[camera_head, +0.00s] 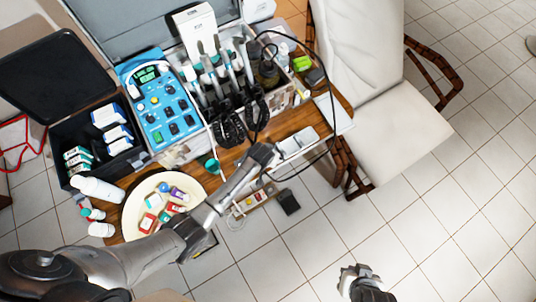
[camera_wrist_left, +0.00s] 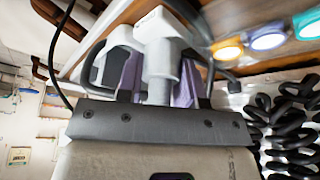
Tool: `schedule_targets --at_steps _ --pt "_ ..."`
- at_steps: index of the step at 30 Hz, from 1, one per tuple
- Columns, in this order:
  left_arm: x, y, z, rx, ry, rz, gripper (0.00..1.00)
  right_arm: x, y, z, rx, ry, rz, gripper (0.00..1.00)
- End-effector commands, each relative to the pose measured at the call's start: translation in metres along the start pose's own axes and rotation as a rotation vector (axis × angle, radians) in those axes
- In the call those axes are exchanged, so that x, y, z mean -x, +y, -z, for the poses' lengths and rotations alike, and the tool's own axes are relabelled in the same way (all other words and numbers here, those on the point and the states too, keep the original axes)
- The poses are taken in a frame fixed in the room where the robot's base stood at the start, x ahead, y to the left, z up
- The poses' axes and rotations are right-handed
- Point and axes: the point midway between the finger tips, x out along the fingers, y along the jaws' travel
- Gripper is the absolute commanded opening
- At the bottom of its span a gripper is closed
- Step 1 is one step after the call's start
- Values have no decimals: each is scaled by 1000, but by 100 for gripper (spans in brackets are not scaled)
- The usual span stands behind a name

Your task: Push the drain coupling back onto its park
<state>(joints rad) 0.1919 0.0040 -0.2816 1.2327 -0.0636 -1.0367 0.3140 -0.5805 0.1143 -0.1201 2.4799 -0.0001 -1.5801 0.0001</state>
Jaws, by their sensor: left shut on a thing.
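My left gripper (camera_head: 266,153) reaches to the front edge of the dental unit, below the coiled black hoses in the head view. In the left wrist view the left gripper (camera_wrist_left: 158,82) is shut on a pale grey-white coupling (camera_wrist_left: 160,52), with lilac pads on both sides of its stem. The coupling's wider white head points up the picture, close to the wooden panel (camera_wrist_left: 270,52). The park is not clearly distinguishable, and I cannot tell whether the coupling touches it. My right gripper (camera_head: 357,274) is low in the head view, apart from everything; its jaw opening is unclear.
Coiled black hoses (camera_head: 232,128) hang beside the left gripper. A blue control panel (camera_head: 162,105) and a round cream tray (camera_head: 134,222) with small packets lie left. A white dental chair (camera_head: 385,125) stands right. Tiled floor (camera_head: 440,230) is free around the right gripper.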

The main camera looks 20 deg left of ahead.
Motion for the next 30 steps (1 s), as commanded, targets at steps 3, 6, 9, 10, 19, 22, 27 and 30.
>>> schedule_targets --at_steps 3,6,9,10,19,22,27,30 --pt "0 0 0 0 1 0 11 0 1 0 2 0 -2 0" --pt "0 0 0 0 1 0 11 0 2 0 5 -1 -4 0" --pt "0 0 0 0 1 0 11 0 2 0 8 -1 -7 0" --pt "0 0 0 0 1 0 11 0 3 -1 9 -1 -7 0" --pt "-2 0 -1 0 1 0 11 -2 3 -1 10 -1 -8 0" --pt "-3 0 -1 0 1 0 11 -2 2 -1 8 -1 -7 0" --pt "-5 0 -2 0 1 0 11 -3 1 -1 5 0 -4 0" --pt "-6 0 -2 0 0 0 11 -3 1 -1 3 0 -2 0"
